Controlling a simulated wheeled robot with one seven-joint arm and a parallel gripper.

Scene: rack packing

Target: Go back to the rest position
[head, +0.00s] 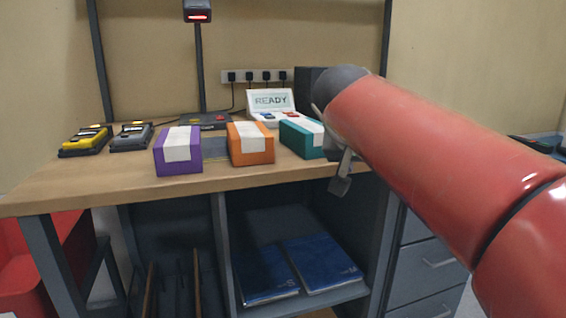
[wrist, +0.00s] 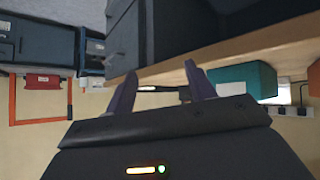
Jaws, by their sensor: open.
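My gripper (wrist: 160,88) is open and empty in the wrist view, its two purple-grey fingers apart beside the edge of the wooden bench. In the head view my red arm reaches in from the right. Part of my gripper (head: 341,178) shows below the arm's end, in front of the bench's front edge; the rest is hidden behind the arm. A teal box (head: 300,136) with a white top strip stands on the bench just left of the arm's end. The teal box also shows in the wrist view (wrist: 240,80), to the right of the fingers.
On the bench (head: 100,187) stand a purple box (head: 165,160), an orange box (head: 250,152), a READY display (head: 271,100) and yellow (head: 85,138) and grey (head: 131,136) devices. Blue folders (head: 322,262) lie on the shelf below. Drawers (head: 430,262) stand at the right.

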